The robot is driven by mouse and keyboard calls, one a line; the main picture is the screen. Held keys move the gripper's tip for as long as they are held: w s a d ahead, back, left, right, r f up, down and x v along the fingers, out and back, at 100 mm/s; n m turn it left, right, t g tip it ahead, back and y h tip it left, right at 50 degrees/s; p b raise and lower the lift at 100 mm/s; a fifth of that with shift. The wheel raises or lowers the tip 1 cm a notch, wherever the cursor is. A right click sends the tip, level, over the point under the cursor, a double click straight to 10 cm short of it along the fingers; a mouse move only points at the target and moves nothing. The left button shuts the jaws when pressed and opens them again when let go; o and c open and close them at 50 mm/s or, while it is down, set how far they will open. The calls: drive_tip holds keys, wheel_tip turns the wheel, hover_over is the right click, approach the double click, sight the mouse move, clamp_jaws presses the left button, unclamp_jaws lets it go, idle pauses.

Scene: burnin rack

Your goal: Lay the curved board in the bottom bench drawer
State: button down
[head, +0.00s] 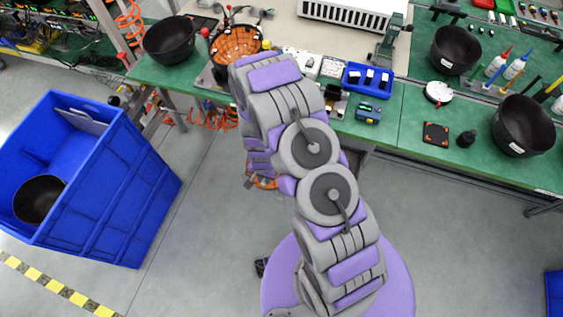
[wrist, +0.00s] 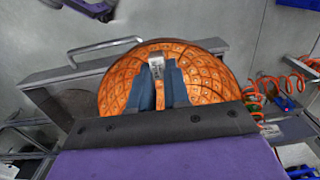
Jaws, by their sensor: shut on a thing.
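An orange curved board (wrist: 205,70), dome-shaped with a grid pattern, fills the middle of the wrist view. My gripper (wrist: 160,90) has its two dark blue fingers closed on a small metal tab at the board's middle. In the head view only an orange sliver of this held board (head: 263,183) shows below my arm, which hides the gripper. A grey drawer front with a bar handle (wrist: 104,46) lies just beyond and left of the board. The board overlaps this drawer in the picture; I cannot tell whether it touches it. The drawer's inside is mostly hidden.
Another orange curved board (head: 236,43) sits in a fixture on the green bench (head: 405,115). A blue bin (head: 150,195) holding a black bowl (head: 38,199) stands at left. Orange coiled hoses (wrist: 292,80) hang at right in the wrist view.

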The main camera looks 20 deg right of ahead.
drive_tip(key=w+f, duration=0.1)
drive_tip(key=w+d+f, duration=0.1)
drive_tip(key=w+f, duration=0.1)
drive_tip(key=w, duration=0.1)
drive_tip(key=shift+d+b, duration=0.3)
drive_tip(key=shift+d, duration=0.05)
drive_tip(key=w+d+f, duration=0.1)
drive_tip(key=d, duration=0.1)
drive_tip(key=w+d+f+b, duration=0.1)
drive_tip(key=w, duration=0.1)
drive_tip(key=shift+w+d+f, duration=0.2)
drive_tip(key=shift+d, duration=0.15)
drive_tip(key=shift+w+a+f, duration=0.15)
drive_tip(key=shift+w, duration=0.05)
drive_tip(key=shift+a, duration=0.2)
drive_tip(key=shift+d, duration=0.15)
drive_tip(key=c, duration=1.4)
unclamp_jaws()
drive_tip(key=shift+d+f, duration=0.15)
drive_tip(key=shift+d, duration=0.15)
drive_tip(key=o, duration=0.3)
drive_tip(key=shift+a, duration=0.35)
